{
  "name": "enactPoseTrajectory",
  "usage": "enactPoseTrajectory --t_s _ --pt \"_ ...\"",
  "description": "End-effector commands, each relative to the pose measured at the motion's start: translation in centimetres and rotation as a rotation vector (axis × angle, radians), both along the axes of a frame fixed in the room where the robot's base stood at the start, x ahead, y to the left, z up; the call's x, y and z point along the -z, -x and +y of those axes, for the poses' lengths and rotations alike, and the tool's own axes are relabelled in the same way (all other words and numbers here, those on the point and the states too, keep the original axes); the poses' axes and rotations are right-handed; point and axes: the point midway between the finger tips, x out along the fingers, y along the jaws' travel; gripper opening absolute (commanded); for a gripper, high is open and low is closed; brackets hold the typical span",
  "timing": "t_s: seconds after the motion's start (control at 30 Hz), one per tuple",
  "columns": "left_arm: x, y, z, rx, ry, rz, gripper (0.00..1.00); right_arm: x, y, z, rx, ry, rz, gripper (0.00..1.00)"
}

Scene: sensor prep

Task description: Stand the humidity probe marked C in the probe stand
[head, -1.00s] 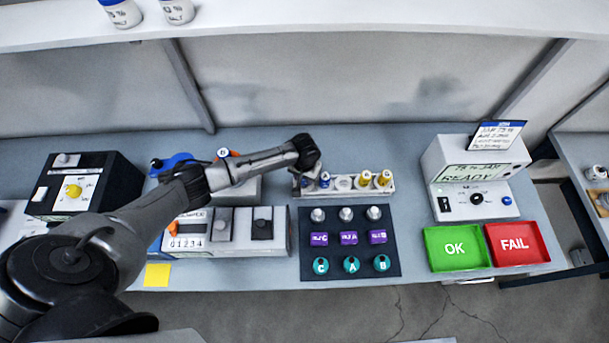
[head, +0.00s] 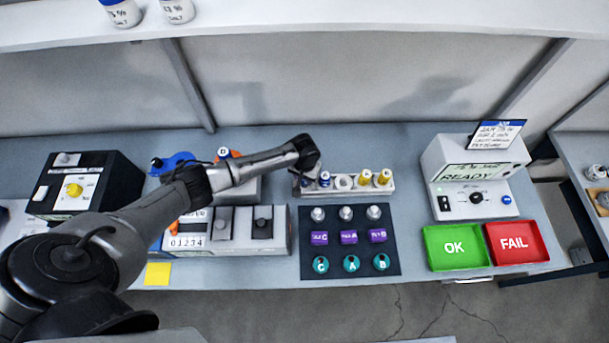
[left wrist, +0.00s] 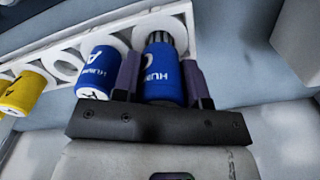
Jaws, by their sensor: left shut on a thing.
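The blue humidity probe marked C (left wrist: 163,75) sits upright with its lower end at the end hole of a white rack (left wrist: 110,32). I cannot tell how deep it is seated. My left gripper (left wrist: 160,78) is shut around its blue body, one finger on each side. In the head view the left gripper (head: 304,178) is at the left end of the white rack (head: 350,192), mostly hidden by my wrist. A blue probe marked A (left wrist: 96,72) stands beside it, close to one finger. No separate probe stand can be made out. My right gripper is not in view.
An empty ring and yellow probes (head: 384,177) fill the rack further along. A dark mat (head: 349,265) with several small parts lies in front. Green OK (head: 455,266) and red FAIL (head: 515,260) trays are at the right. A grey boxed device (head: 272,245) stands left of the mat.

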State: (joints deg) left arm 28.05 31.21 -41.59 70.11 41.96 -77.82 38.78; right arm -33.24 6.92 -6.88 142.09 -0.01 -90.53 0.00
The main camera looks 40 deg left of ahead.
Motion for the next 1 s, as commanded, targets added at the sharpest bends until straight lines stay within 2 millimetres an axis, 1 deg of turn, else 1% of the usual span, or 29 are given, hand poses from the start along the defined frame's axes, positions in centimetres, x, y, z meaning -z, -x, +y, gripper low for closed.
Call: enactPoseTrajectory --t_s 0.57,1.0 --pt "0.58 -0.01 -0.05 0.0 0.001 0.0 0.14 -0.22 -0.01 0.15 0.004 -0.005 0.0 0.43" --pt "0.67 0.0 -0.04 0.0 0.001 0.0 0.14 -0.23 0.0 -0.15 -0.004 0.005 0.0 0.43"
